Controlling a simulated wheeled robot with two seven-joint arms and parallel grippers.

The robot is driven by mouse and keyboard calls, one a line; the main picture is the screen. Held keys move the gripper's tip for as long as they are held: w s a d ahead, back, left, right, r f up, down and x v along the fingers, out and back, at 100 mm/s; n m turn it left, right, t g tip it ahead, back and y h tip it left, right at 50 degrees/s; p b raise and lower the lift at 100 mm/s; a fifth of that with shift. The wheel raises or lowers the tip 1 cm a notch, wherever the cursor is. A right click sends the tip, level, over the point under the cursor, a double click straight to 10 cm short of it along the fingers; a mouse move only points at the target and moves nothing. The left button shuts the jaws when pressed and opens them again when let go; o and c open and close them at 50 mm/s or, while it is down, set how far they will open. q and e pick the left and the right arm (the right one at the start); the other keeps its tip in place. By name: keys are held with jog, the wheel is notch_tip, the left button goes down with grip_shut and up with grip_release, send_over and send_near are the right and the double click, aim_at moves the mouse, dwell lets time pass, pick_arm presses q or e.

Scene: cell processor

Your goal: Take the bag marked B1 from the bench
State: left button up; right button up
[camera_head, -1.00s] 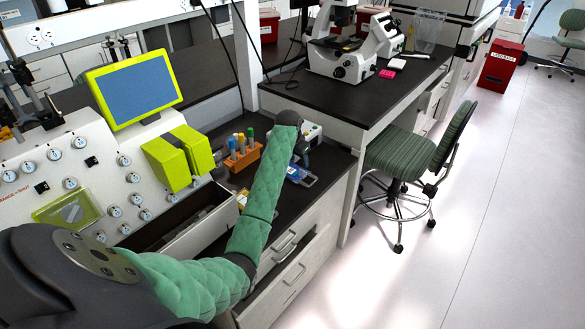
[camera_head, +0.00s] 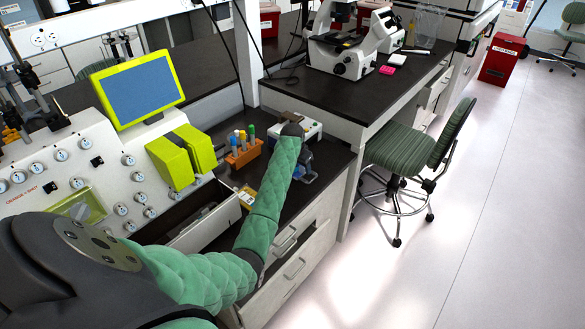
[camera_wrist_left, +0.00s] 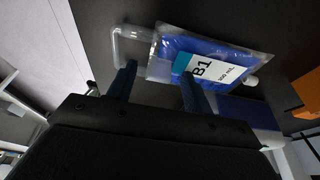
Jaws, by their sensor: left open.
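The bag marked B1 (camera_wrist_left: 215,62) is a clear pouch with blue contents, a white and cyan label, and a clear tube looping from one end. It lies on the dark bench top in the left wrist view. My left gripper (camera_wrist_left: 160,87) is open, its two dark blue fingers pointing at the bag. One fingertip overlaps the label's edge in the picture; I cannot tell whether it touches. In the head view, my left arm (camera_head: 268,205) reaches over the bench and largely hides the gripper and the bag area. My right gripper is not in view.
An orange rack of capped tubes (camera_head: 243,154) stands left of my arm. A white machine with a screen (camera_head: 140,90) and an open drawer (camera_head: 207,226) are further left. A small white device (camera_head: 300,127) sits behind my wrist. A green chair (camera_head: 410,148) stands right.

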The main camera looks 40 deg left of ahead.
pick_arm(q)
jog(key=shift+c, duration=0.2)
grip_shut()
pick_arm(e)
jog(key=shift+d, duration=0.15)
pick_arm(q)
jog(key=shift+r, duration=0.2)
